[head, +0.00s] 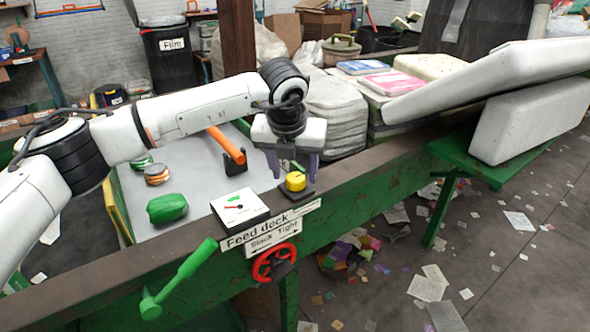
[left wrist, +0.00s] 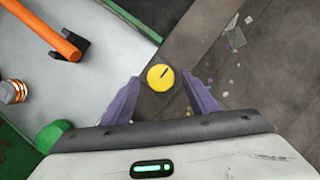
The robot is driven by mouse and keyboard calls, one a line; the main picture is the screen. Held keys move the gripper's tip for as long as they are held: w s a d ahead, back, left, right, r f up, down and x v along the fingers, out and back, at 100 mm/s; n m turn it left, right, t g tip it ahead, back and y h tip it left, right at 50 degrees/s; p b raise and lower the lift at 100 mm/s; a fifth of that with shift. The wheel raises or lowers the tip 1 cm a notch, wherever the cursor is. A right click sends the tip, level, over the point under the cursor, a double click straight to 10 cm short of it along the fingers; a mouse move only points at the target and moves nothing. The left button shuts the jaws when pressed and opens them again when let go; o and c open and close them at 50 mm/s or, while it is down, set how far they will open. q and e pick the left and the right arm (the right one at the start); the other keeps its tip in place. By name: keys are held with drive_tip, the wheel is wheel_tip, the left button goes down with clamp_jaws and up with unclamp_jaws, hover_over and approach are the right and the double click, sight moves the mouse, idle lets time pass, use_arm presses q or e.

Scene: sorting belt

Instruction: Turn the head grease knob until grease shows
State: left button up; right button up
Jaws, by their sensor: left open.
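The yellow knob (head: 295,181) stands on a dark square base on the belt frame, right of the white dial gauge (head: 240,207). I take it to be the head grease knob. In the left wrist view the knob (left wrist: 161,77) has a dark pointer line on its top, slanting up to the right. My left gripper (head: 292,165) is open, with its purple fingers pointing down just behind and above the knob. In the left wrist view the fingers (left wrist: 163,100) stand apart on either side below the knob, not visibly touching it. No grease can be made out.
A red handwheel (head: 275,263) and a green lever (head: 180,278) are on the frame's front, near the "Feed deck" sign (head: 268,225). An orange-handled tool (head: 226,146), a green bundle (head: 167,208) and small banded rolls (head: 157,175) lie on the grey deck. White slabs (head: 530,120) are at right.

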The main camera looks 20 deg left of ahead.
use_arm(q)
drive_tip(key=shift+w+f, duration=0.3)
drive_tip(key=shift+f, duration=0.3)
drive_tip(key=c, duration=1)
drive_tip(key=shift+c, duration=0.2)
